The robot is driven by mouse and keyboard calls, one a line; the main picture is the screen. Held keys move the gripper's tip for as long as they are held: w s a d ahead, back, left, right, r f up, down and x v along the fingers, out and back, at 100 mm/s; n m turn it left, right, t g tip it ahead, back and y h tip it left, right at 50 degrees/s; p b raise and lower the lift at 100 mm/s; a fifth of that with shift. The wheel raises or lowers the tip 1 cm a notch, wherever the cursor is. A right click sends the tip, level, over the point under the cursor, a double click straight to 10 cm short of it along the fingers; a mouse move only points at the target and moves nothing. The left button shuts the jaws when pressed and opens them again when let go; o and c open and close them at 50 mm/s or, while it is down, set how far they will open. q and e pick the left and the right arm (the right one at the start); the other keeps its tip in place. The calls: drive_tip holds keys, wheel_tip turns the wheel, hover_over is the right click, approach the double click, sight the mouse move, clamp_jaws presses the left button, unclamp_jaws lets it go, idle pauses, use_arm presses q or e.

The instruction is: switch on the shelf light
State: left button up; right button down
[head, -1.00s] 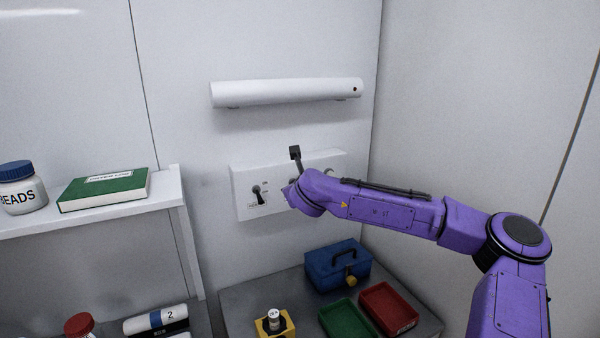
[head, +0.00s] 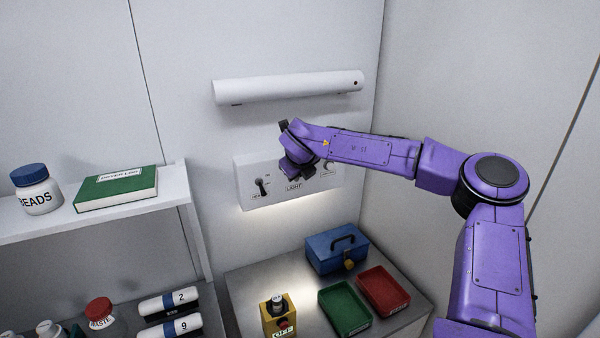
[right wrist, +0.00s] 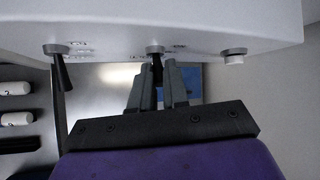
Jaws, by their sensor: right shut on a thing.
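The white switch panel (head: 245,180) is on the back wall, with a "LIGHT" label (head: 294,187) under its middle. My right gripper (right wrist: 157,88) is at the middle switch and shut on its dark lever (right wrist: 156,66), as the right wrist view shows. In the head view my wrist hides that lever and most of the gripper. A dark toggle (head: 261,187) is to the left on the panel. A white knob (right wrist: 234,57) is to the right. The white tube-shaped fixture (head: 290,87) is above the panel. Bright light falls on the wall below the panel and on the counter.
The steel counter (head: 245,285) below holds a blue toolbox (head: 335,250), a red tray (head: 384,291), a green tray (head: 345,308) and a yellow box marked "OFF" (head: 279,315). A shelf (head: 120,215) with a beads jar (head: 36,190) and green book (head: 117,188) is left.

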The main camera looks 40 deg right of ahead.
drive_tip(key=shift+f, duration=0.1)
drive_tip(key=c, duration=1.2)
unclamp_jaws()
drive_tip(key=shift+o, duration=0.2)
drive_tip(key=shift+a, duration=0.1)
drive_tip(key=b+v, duration=0.4)
drive_tip(key=v, duration=0.6)
drive_tip(key=shift+r, duration=0.3)
drive_tip(key=shift+s, duration=0.1)
